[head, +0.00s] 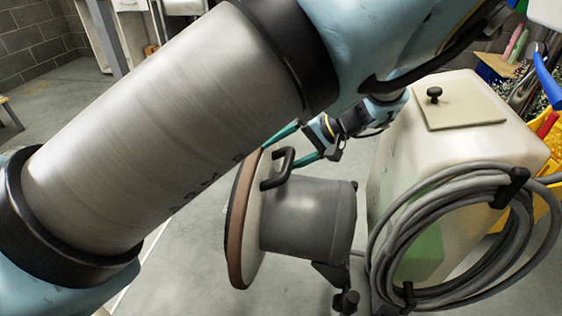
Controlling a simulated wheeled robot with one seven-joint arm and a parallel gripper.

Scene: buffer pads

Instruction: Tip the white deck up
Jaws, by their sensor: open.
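The white deck (251,223) is a round cream disc with a brown band (239,229) along its left edge. It stands on edge, its face close to upright, with a grey motor housing (308,218) sticking out to the right. A black loop handle (289,156) sits on the deck near its top. My gripper (279,157) has teal fingers, which are open and at the handle's upper end, one on each side in the picture. I cannot tell whether either touches it. My arm hides part of the deck's upper left.
A cream tank (395,150) with a square lid (462,106) stands close on the right. A coiled grey hose (378,243) hangs on it. Yellow bins (545,215) lie beyond the tank. Bare floor (185,270) shows left of the deck.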

